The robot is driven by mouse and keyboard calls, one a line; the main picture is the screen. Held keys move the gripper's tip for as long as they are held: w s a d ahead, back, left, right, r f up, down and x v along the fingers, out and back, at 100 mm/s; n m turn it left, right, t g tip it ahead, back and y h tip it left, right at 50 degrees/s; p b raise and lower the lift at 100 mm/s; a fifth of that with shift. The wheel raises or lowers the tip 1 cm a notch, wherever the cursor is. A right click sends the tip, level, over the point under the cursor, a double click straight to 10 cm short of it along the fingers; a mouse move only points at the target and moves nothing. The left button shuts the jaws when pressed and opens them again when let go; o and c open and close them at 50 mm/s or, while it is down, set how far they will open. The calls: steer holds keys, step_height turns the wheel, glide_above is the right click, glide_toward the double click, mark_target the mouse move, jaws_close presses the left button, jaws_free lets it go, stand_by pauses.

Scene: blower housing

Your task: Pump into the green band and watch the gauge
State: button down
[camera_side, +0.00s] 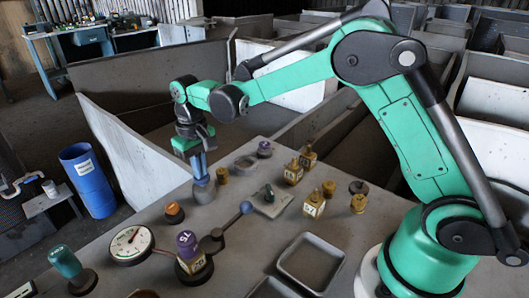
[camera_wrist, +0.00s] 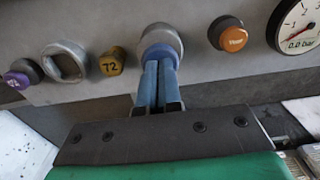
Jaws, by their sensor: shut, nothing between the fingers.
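The gauge (camera_side: 131,243) is a white dial with a red needle at the left of the table. It is partly cut off in the wrist view (camera_wrist: 296,27), where its lettering seems to read 0.0 bar. A green band cannot be made out clearly. My gripper (camera_side: 202,177) points down with its blue fingers shut and empty. Its tips (camera_wrist: 160,62) are at the blue top of a round grey post (camera_wrist: 158,41), which also shows in the side view (camera_side: 204,192). I cannot tell whether they touch. An orange button marked Vent (camera_wrist: 230,36) also shows in the side view (camera_side: 174,213).
Several brass parts (camera_side: 312,204) stand toward the right. A grey tray (camera_side: 310,262) lies at the front. A teal-handled part (camera_side: 66,262) stands at the left edge.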

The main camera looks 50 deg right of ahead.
steer(key=shift+f, duration=0.65)
steer(key=shift+r, duration=1.15)
steer(key=shift+f, duration=0.15)
steer(key=shift+f, duration=1)
steer(key=shift+r, duration=1.15)
